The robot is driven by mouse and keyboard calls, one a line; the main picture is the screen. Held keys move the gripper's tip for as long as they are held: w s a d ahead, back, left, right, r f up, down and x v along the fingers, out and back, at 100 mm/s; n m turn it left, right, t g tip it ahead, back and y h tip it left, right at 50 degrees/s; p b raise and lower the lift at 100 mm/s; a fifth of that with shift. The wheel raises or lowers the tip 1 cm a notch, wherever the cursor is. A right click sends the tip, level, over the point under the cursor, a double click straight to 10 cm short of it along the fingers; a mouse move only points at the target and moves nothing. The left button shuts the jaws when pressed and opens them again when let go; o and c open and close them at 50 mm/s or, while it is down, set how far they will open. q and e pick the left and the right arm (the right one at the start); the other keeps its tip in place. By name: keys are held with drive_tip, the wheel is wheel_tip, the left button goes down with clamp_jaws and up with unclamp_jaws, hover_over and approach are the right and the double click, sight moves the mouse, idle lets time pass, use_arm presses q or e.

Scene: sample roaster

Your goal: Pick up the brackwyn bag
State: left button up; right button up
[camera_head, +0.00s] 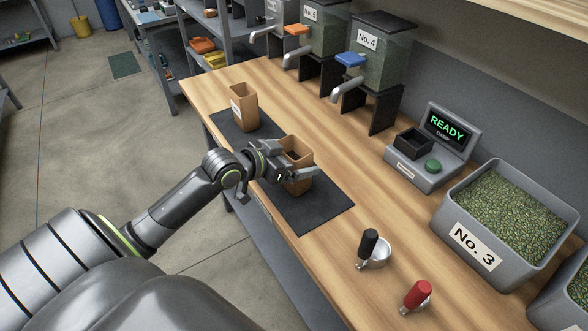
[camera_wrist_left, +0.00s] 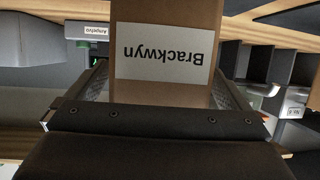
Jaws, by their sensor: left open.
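The brackwyn bag (camera_head: 299,187) is an open-topped brown paper bag standing upright on a dark mat (camera_head: 322,213) at the bench's near edge. In the left wrist view the bag (camera_wrist_left: 165,30) fills the middle, its white "Brackwyn" label upside down. My left gripper (camera_head: 297,170) is at the bag in the head view and hides part of it. Its open fingers stand on either side of the bag; I cannot tell whether they touch it. My right gripper is not in view.
Another brown bag (camera_head: 243,108) stands farther back on the mat. A scale (camera_head: 432,150) reading "READY", a No. 3 bin (camera_head: 500,222) of green beans, a black-handled scoop (camera_head: 369,248) and a red-handled scoop (camera_head: 417,295) are to the right. Dispensers (camera_head: 378,65) line the back.

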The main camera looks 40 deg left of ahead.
use_arm(q)
drive_tip(key=shift+w, duration=0.1)
drive_tip(key=c, duration=1.1)
